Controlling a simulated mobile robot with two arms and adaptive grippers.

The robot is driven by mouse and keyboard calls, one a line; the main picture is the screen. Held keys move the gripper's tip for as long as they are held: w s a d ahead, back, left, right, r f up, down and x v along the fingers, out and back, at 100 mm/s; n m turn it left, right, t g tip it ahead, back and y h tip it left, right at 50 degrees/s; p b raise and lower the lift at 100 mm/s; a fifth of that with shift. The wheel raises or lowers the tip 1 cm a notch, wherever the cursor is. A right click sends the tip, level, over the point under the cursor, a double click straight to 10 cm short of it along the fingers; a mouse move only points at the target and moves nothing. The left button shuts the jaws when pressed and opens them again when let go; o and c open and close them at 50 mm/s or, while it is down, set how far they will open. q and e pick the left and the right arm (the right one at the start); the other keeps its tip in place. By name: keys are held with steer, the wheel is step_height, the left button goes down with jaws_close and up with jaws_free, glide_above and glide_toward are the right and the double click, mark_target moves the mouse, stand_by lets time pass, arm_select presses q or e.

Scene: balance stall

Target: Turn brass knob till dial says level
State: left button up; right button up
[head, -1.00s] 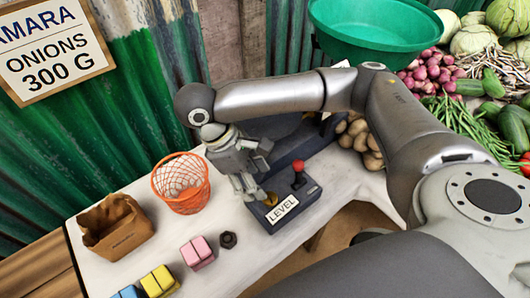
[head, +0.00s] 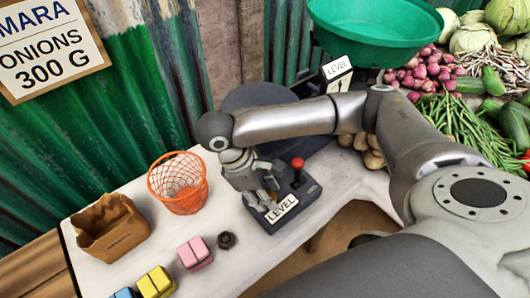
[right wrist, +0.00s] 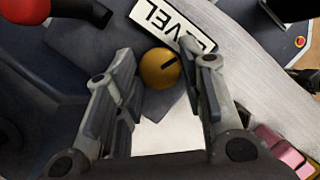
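The brass knob (right wrist: 160,68) is round with a dark slot and sits on a dark base, beside a white LEVEL plate (right wrist: 168,24). My right gripper (right wrist: 168,80) is open, with one finger on each side of the knob; I cannot tell whether either finger touches it. In the head view my right gripper (head: 264,202) is low over the base and hides most of the knob. The dial (head: 340,84) stands at the back under a LEVEL sign, partly hidden by my arm; its reading is too small to tell. My left gripper is not in view.
A red-topped lever (head: 298,164) rises from the base close to my right gripper. An orange basket (head: 180,186), a paper bag (head: 112,228), pink (head: 194,253) and yellow blocks (head: 156,282) and a dark nut (head: 226,240) are on the white table. A green bowl (head: 372,42) stands behind.

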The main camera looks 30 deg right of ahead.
steer(key=c, duration=0.5)
steer(key=n+p, duration=0.1)
steer(key=p, duration=0.1)
steer(key=n+p, duration=0.1)
steer(key=shift+s+r+t+h+p, duration=0.1)
steer(key=shift+r+t+h+p, duration=0.2)
steer(key=shift+p, duration=0.1)
steer(key=shift+f+n+p, duration=0.1)
steer(key=shift+n+p, duration=0.3)
steer(key=shift+p, duration=0.1)
steer(key=shift+f, duration=0.15)
steer(key=o, duration=1)
steer(key=shift+a, duration=0.1)
steer(key=v, duration=1.2)
steer(key=shift+s, duration=0.15)
